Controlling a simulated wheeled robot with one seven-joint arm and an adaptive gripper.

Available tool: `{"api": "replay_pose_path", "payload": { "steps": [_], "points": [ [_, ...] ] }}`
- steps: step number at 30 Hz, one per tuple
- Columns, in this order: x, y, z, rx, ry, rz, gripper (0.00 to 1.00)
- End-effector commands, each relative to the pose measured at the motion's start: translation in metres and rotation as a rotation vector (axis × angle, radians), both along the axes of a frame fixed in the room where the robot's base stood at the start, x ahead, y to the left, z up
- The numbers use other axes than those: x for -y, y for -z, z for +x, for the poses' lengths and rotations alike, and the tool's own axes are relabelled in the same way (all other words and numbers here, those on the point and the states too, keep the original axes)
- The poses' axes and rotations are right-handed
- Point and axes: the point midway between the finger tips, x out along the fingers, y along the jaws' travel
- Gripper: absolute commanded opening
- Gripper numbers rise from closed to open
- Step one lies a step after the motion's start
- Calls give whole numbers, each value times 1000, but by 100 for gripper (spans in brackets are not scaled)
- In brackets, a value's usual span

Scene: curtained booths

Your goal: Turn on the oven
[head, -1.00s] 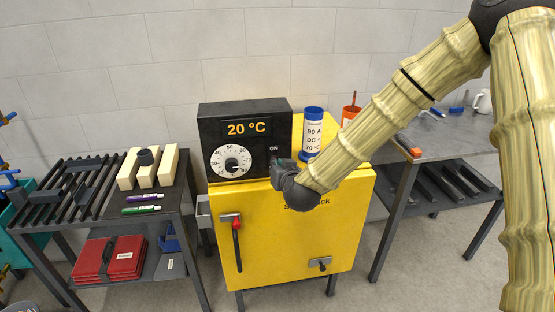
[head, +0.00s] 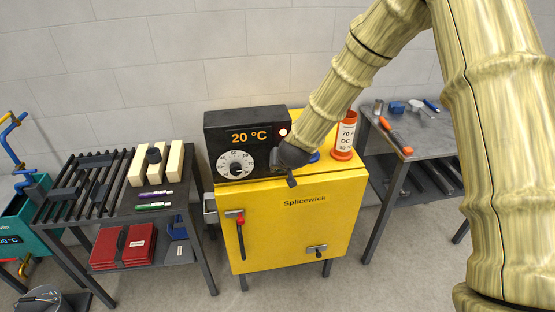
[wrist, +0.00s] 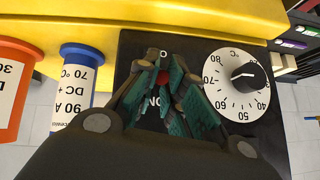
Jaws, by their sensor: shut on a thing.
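The yellow oven (head: 290,225) has a black control box (head: 214,122) on top. Its display (head: 245,137) reads 20 °C. A white temperature dial (head: 235,163) is at its lower left and shows in the wrist view too (wrist: 216,82). A small round light (head: 283,132) glows pinkish white at the box's upper right. My gripper (head: 273,160) is at the box's right side, its fingers at the ON marking (wrist: 152,101). In the wrist view its teal-padded fingers are shut on the switch there, which they mostly hide. A small red spot (wrist: 162,78) shows between them.
An orange-capped cylinder (head: 346,137) and a blue-capped one (wrist: 72,85) stand on the oven top beside my gripper. A rack table (head: 125,205) with blocks and pens is left. A grey tool table (head: 435,150) is right.

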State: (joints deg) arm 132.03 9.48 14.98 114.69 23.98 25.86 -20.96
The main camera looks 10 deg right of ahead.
Motion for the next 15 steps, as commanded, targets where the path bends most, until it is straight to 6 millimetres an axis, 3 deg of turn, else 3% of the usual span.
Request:
{"api": "replay_pose_path", "payload": {
  "steps": [15],
  "points": [
    [0,-2,2,-50,1,0,0]
  ]
}}
